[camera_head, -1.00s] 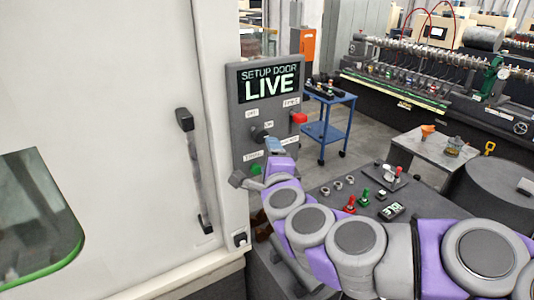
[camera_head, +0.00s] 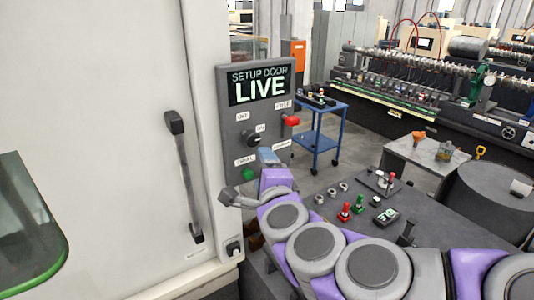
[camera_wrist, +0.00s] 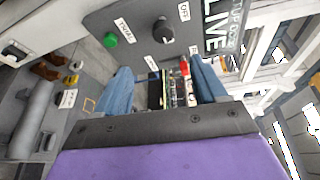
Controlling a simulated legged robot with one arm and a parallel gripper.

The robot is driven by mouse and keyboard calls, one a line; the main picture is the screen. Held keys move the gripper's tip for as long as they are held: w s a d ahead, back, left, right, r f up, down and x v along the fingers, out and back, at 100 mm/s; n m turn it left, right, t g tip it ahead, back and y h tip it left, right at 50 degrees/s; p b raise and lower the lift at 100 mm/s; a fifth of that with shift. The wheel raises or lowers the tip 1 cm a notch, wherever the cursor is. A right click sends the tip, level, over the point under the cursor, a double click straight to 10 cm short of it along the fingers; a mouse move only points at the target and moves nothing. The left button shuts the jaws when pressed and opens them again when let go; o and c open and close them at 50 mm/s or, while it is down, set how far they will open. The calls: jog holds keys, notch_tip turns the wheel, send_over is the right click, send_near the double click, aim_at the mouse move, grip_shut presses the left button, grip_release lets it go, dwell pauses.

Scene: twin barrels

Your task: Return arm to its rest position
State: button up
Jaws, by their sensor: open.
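My arm reaches from the lower right of the head view toward a grey control panel (camera_head: 212,120). My gripper (camera_head: 268,155) has blue fingers and a purple body; it is just in front of the panel's lower part, right of the green button (camera_head: 248,174) and below the black knob (camera_head: 252,138). In the wrist view my gripper (camera_wrist: 165,88) has its two blue fingers spread apart with nothing held between them. There the black knob (camera_wrist: 163,29) and green button (camera_wrist: 110,40) lie beyond the fingertips. The panel screen (camera_head: 258,86) reads "SETUP DOOR LIVE".
A white door with a dark handle (camera_head: 184,175) stands left of the panel. A red switch (camera_head: 291,121) juts from the panel's right side. A dark console (camera_head: 335,212) with small controls lies beside my arm. A blue trolley (camera_head: 318,140) and grey table (camera_head: 425,155) stand behind.

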jog(key=s+a+f+n+g+y+b, duration=0.1)
jog(key=s+f+n+g+y+b, duration=0.15)
jog(key=s+f+n+g, duration=0.4)
jog(key=s+a+f+n+g+y+b, duration=0.1)
jog(key=s+f+n+g+b, duration=0.2)
jog(key=s+f+n, duration=0.65)
jog(key=s+d+f+n+g+h+b, duration=0.1)
jog(key=s+d+f+g+h+b, duration=0.3)
jog(key=s+d+f, duration=1)
jog(key=s+d+g+h, duration=0.3)
jog(key=g, duration=0.1)
jog(key=shift+s+d+f+g, duration=0.2)
jog(key=shift+d+g, duration=0.05)
jog(key=shift+g, duration=0.1)
